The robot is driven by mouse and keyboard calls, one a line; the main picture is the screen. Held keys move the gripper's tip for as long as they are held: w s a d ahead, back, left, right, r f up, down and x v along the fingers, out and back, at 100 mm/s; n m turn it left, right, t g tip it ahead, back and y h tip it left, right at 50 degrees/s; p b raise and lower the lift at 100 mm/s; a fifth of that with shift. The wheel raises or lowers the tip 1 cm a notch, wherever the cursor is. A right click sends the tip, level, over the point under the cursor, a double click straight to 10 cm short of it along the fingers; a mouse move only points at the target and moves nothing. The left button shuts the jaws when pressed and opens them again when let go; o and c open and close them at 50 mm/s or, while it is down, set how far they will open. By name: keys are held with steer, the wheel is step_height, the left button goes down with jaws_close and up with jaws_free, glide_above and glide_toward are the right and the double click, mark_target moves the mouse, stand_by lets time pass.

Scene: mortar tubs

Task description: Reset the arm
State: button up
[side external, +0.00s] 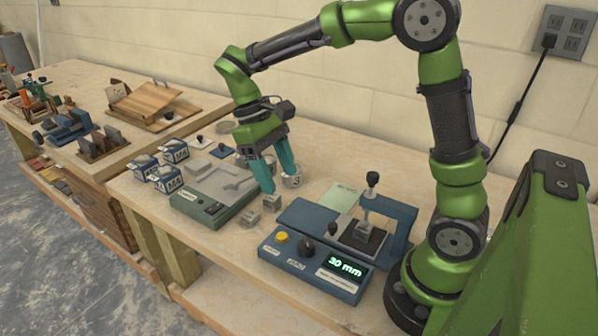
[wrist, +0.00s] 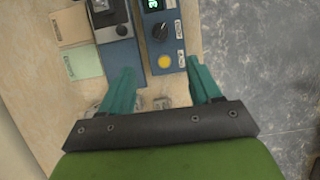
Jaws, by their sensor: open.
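My gripper (side external: 277,166) hangs from the green arm above the workbench, with its teal fingers pointing down and apart. In the wrist view my gripper (wrist: 160,82) is open, with nothing between the fingertips but part of a blue device and bare table. In the side view it is over the area between the green-grey device and the blue press device. Small grey blocks (side external: 252,215) lie on the bench just below the fingers.
The blue control box (side external: 315,268) reads 30 mm and has a yellow button (side external: 282,237). The press (side external: 365,235) stands behind it. A green-grey device (side external: 205,206) and several labelled tubs (side external: 168,180) are to the left. A second bench (side external: 75,75) holds wooden items.

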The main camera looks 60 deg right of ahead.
steer(key=shift+w+r, duration=0.1)
steer(key=shift+r, duration=0.2)
steer(key=s+r+m+t+y, duration=0.2)
steer(key=s+r+m+t, duration=0.2)
steer(key=s+t, duration=0.5)
steer(key=r+t, duration=0.1)
steer(key=t, duration=0.1)
steer(key=shift+s+t, duration=0.15)
steer(key=shift+t, duration=0.15)
